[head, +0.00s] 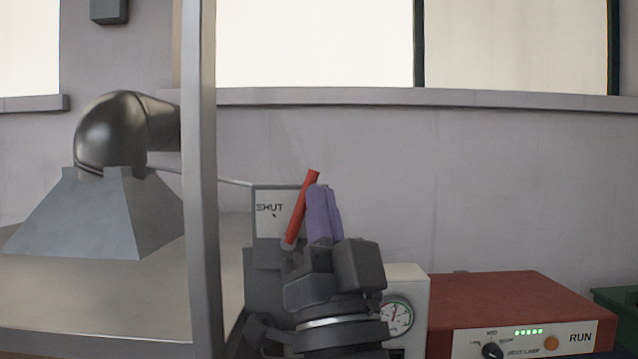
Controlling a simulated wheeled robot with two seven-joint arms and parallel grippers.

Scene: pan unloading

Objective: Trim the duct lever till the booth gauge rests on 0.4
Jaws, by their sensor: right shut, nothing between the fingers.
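The red duct lever (303,206) stands on a grey box with a white plate marked SHUT (269,208). It leans with its top to the right. My right gripper (322,208), with purple fingers, is shut and empty close along the right side of the lever. I cannot tell whether it touches it. The booth gauge (396,316) is a round white dial on a pale housing to the lower right, partly behind my gripper's wrist. Its needle points roughly upward, but the numbers are too small to read. My left gripper is out of view.
A metal post (200,180) rises left of the lever box. A grey duct hood (100,215) hangs behind it at the left. A red-topped unit (510,305) with a knob, green lights and a RUN label stands to the right of the gauge.

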